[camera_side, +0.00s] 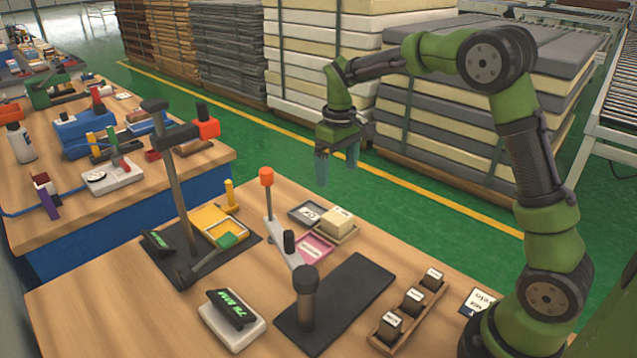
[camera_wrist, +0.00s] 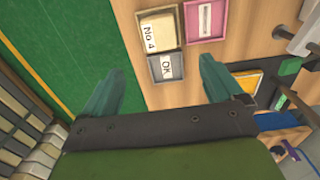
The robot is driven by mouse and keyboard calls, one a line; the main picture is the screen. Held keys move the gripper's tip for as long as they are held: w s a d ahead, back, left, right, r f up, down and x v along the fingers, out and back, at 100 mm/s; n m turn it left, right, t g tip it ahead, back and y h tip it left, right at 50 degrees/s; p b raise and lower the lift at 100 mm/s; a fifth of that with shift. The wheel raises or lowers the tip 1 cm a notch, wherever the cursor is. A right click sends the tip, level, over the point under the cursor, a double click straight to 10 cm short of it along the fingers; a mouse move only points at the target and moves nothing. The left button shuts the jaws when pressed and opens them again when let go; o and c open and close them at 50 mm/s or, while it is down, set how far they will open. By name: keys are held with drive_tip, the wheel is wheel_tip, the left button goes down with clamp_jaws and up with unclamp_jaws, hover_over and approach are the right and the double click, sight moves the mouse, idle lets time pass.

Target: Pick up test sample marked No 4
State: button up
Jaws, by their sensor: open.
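The sample marked No 4 is a pale yellow block (camera_side: 337,221) on a small wooden tray (camera_side: 350,236) near the table's far edge. In the wrist view the block (camera_wrist: 158,33) shows its "No 4" label, just above the grey OK tray. My gripper (camera_side: 337,170) is open and empty, in the air above and beyond the block. In the wrist view my fingers (camera_wrist: 158,88) are spread wide, with the OK tray (camera_wrist: 166,67) partly between them and the block farther up the picture.
The grey tray (camera_side: 306,213) and a pink tray (camera_side: 316,246) sit beside the block. A lever press with an orange knob (camera_side: 266,177) stands close on the left. A wooden rack (camera_side: 409,310) holds several dark blocks at the front right. A scale (camera_side: 232,318) sits front left.

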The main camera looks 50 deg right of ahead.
approach(337, 216)
drive_tip(key=f, duration=0.5)
drive_tip(key=shift+w+f, duration=0.1)
drive_tip(key=shift+w, duration=0.1)
drive_tip(key=shift+s+f, duration=0.15)
drive_tip(key=shift+f, duration=2.55)
drive_tip(key=shift+c, duration=0.2)
drive_tip(key=c, duration=1)
